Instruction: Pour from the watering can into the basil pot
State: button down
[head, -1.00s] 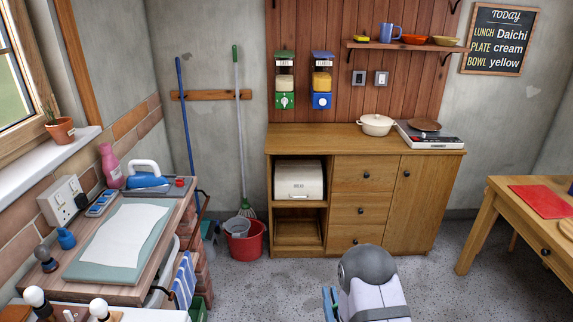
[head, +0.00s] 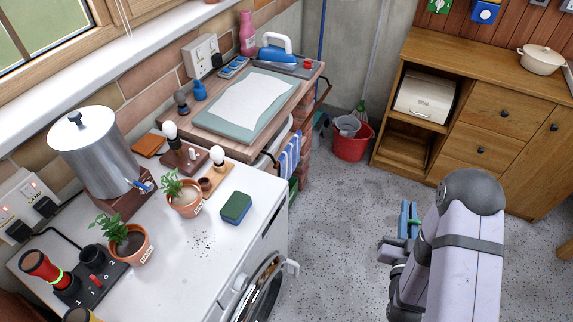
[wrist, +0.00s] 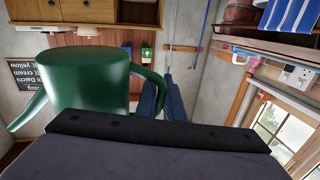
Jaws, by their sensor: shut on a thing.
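The green watering can (wrist: 85,80) fills the left of the wrist view, which shows the room upside down. My gripper's blue fingers (wrist: 163,98) are shut at its curved green handle. In the head view, the blue tip of my gripper (head: 408,220) shows beside my arm over the floor; the can is not clearly visible there. Two terracotta pots with green plants stand on the white washing machine: one with dark soil (head: 133,252) and one with paler soil (head: 187,208). Their white labels are too small to read, so I cannot tell which holds basil.
A wooden worktop (head: 222,140) adjoins behind. Open floor (head: 335,220) lies between the machine and my arm.

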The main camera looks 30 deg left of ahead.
jog(key=s+a+r+n+g+y+b, duration=0.1)
jog(key=s+a+r+n+g+y, duration=0.2)
jog(key=a, duration=0.6)
jog(key=s+a+r+n+g+y+b, duration=0.15)
jog(key=s+a+y, duration=0.3)
jog(key=a, duration=0.55)
jog(key=s+a+r+n+g+y+b, duration=0.1)
jog(key=s+a+r+n+g+y, duration=0.25)
jog(key=a, duration=0.55)
jog(key=s+a+r+n+g+y+b, duration=0.1)
jog(key=s+a+r+n+g, duration=0.15)
jog(key=s+a, duration=0.45)
jog(key=s+a+r+n+g+y+b, duration=0.1)
jog(key=s+a+r+n+g+y, duration=0.15)
jog(key=s, duration=0.85)
jog(key=s+a+r+n+g+b, duration=0.1)
jog(key=s+a+r+n+g, duration=0.15)
jog(key=s+a, duration=0.45)
jog(key=s+r+n+g+h+b, duration=0.1)
jog(key=s+r+n+g, duration=0.3)
jog(key=s, duration=0.9)
jog(key=s+r+n+g+h+b, duration=0.15)
jog(key=s+r+g, duration=0.55)
jog(key=s, duration=0.7)
jog(key=s+a+f+n+p, duration=0.1)
jog(key=s+a+f, duration=0.1)
jog(key=a+f, duration=0.4)
notch_tip(320, 180, down, 4)
jog(key=shift+s+a, duration=0.2)
jog(key=shift+a, duration=0.2)
